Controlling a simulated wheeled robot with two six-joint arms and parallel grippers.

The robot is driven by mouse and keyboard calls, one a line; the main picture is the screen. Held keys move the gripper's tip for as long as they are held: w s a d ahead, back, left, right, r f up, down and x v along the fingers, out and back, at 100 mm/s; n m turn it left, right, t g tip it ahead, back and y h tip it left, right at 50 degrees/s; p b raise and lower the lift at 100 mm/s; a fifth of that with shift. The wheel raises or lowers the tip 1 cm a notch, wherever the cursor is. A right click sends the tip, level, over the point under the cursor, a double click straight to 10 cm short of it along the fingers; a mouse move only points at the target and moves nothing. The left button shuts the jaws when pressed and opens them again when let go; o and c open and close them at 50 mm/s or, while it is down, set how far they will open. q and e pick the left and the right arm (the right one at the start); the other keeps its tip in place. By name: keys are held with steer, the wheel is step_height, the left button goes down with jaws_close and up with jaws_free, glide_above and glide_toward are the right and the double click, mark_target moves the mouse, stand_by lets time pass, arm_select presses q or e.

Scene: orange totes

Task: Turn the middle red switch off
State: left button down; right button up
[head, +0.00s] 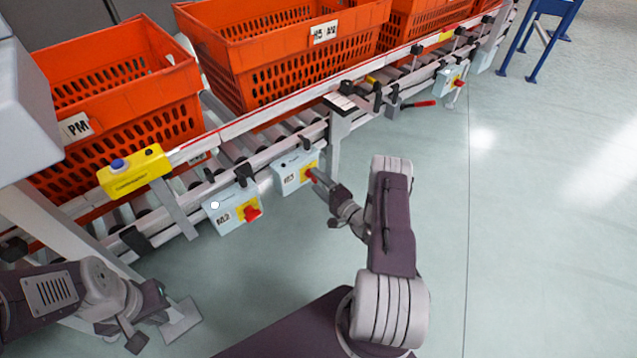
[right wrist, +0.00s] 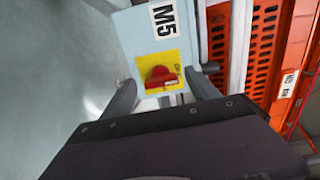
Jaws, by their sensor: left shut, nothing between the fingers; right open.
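The M5 switch box (head: 295,172) hangs on the conveyor's side rail, between the M2 box (head: 233,212) and a farther box (head: 447,80). Its red switch (right wrist: 160,78) sits on a yellow plate (right wrist: 159,70) and shows in the right wrist view with its handle roughly crosswise in the picture. My right gripper (head: 322,183) is open in front of this box, with one finger on each side of the switch in the wrist view; I cannot tell if they touch it. The M2 box has its own red switch (head: 252,213). My left gripper (head: 150,320) is shut and empty, low at the left.
Orange totes (head: 125,120) and (head: 290,80) stand on the roller conveyor. A yellow control box (head: 135,172) with a blue button is on the near rail. A red handle (head: 422,104) sticks out farther along. The floor (head: 540,230) at the right is clear.

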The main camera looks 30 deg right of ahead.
steer(key=s+d+p, duration=0.1)
steer(key=s+p, duration=0.3)
steer(key=s, duration=0.5)
steer(key=shift+d, duration=0.3)
